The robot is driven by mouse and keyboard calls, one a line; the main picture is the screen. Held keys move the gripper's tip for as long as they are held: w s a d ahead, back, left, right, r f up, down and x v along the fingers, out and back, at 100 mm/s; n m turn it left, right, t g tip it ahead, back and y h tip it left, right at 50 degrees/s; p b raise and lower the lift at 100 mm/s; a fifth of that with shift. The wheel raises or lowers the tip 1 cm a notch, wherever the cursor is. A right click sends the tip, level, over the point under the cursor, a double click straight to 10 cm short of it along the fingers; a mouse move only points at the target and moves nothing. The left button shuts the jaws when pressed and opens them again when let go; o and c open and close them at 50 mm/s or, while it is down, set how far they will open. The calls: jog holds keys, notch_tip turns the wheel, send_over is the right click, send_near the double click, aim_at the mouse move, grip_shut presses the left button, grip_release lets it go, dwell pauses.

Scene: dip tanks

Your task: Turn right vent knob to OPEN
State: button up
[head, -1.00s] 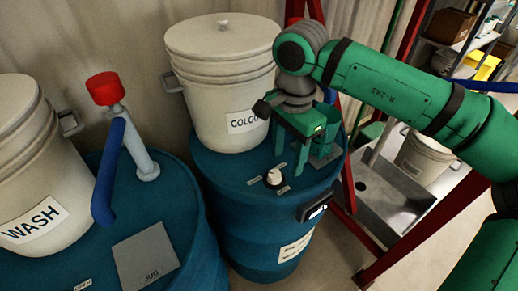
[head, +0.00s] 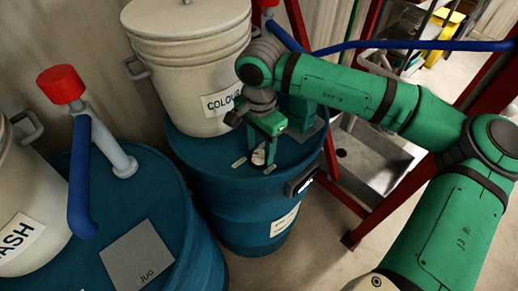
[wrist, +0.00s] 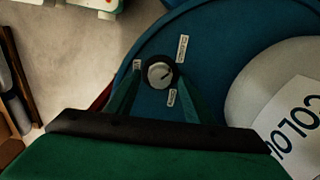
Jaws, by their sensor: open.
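The vent knob (wrist: 160,74) is a small round knob with a pale face, a dark rim and a mark on its face. It sits on top of the right blue drum (head: 240,205), in front of the "COLOUR" bucket; in the head view the knob (head: 258,157) is partly hidden by my fingers. Small labels lie around it; one (wrist: 182,48) seems to read CLOSED, the others are too small to read surely. My gripper (wrist: 160,82) points down, open, with one finger on each side of the knob. I cannot tell whether they touch it.
The lidded "COLOUR" bucket (head: 185,75) stands close behind the knob. A dark display box (head: 299,184) is on the drum's front side. To the left are a second blue drum (head: 165,215), a red-capped spout (head: 60,84) and a "JUG" plate (head: 140,255). A red frame and steel sink (head: 375,165) are right.

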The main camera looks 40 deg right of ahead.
jog(key=shift+f, duration=0.55)
jog(key=c, duration=1.1)
jog(key=shift+o, duration=0.3)
